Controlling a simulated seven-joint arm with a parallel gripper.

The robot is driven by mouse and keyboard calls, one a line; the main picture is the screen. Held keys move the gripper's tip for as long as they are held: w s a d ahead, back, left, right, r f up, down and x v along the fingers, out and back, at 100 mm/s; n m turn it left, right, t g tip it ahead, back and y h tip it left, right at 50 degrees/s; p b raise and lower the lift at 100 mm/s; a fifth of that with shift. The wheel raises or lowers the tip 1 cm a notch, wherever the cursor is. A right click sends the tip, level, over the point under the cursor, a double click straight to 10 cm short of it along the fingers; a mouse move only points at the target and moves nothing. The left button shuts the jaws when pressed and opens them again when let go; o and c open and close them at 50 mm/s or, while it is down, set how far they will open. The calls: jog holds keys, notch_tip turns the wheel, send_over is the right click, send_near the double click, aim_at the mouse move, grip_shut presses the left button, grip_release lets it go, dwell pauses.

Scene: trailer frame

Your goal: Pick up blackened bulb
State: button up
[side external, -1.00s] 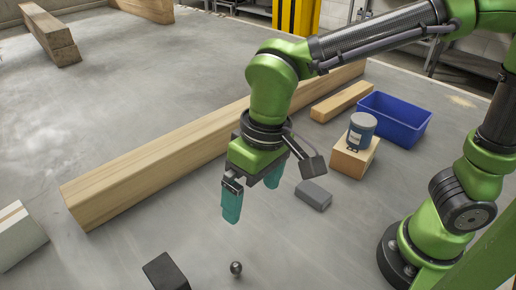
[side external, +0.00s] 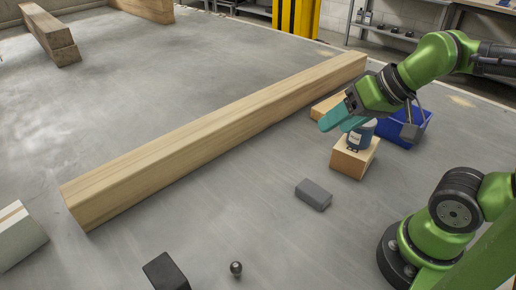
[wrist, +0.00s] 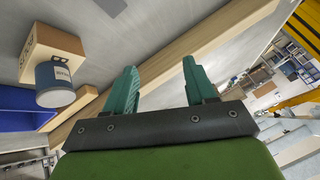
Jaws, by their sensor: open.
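The blackened bulb (side external: 236,267) is a small dark round thing on the grey floor at the bottom middle of the side external view, right of a black block. I do not make it out in the wrist view. My gripper (side external: 327,124) is up at the right, far from the bulb, tilted and pointing left above the long beam's near side. Its two teal fingers (wrist: 161,88) are apart with nothing between them in the wrist view.
A blue-grey can (wrist: 54,83) stands on a wooden block (side external: 353,160), beside a blue bin (side external: 401,133). A grey block (side external: 313,194) and a black block (side external: 166,272) lie on the floor. A long wooden beam (side external: 200,150) crosses the floor. The floor around the bulb is mostly clear.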

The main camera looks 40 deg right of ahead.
jog(key=n+g+h, duration=0.1)
jog(key=g+h, duration=0.1)
jog(key=g, duration=0.5)
send_over(236, 265)
notch_tip(236, 265, down, 8)
jog(key=f, duration=1.1)
jog(key=shift+s+d+f, duration=0.1)
jog(key=shift+s, duration=0.15)
jog(key=f, duration=0.5)
jog(key=shift+w, duration=0.3)
jog(key=c, duration=0.9)
